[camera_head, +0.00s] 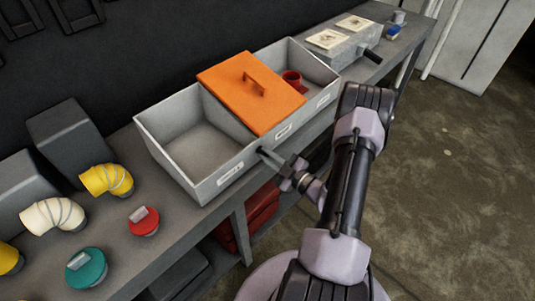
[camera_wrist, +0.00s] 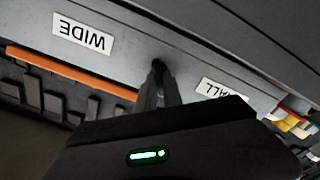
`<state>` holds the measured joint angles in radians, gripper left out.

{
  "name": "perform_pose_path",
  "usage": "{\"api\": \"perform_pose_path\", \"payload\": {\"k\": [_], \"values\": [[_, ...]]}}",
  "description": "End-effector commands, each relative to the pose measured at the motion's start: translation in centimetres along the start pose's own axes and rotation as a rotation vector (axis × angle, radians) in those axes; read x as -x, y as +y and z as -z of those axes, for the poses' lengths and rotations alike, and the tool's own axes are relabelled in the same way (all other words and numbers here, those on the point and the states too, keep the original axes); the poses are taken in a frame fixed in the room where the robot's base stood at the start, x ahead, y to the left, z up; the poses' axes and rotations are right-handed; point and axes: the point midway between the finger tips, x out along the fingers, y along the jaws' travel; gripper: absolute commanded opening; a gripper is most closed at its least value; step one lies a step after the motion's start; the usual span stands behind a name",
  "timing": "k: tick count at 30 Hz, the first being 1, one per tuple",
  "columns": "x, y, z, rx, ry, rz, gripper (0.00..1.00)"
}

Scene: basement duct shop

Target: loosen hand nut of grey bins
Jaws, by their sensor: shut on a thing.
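The grey bins (camera_head: 207,190) stand in a joined row on the bench. The left bin is open and empty, an orange lid (camera_head: 240,92) covers the middle, and a red piece (camera_head: 292,80) sits in the right one. My gripper (camera_head: 264,153) reaches the front wall between the two left labels. In the wrist view my gripper (camera_wrist: 157,82) is shut on a small dark hand nut (camera_wrist: 157,66) at that wall, between the upside-down "WIDE" label (camera_wrist: 82,33) and a partly hidden label ending in "ALL" (camera_wrist: 222,92). The fingers hide most of the nut.
Red, teal, yellow and cream duct fittings (camera_head: 107,180) lie on the bench at left. Red things (camera_head: 262,205) sit under the bench. The floor (camera_head: 455,180) at right is clear.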

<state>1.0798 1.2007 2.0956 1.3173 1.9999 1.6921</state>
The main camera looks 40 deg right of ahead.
Motion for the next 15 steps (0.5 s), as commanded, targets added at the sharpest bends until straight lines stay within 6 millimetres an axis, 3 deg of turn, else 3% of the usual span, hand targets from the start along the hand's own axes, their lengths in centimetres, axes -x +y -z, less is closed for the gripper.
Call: {"api": "perform_pose_path", "payload": {"k": [15], "values": [[0.02, -0.34, -0.13, 0.483, 0.000, 0.001, 0.00]]}}
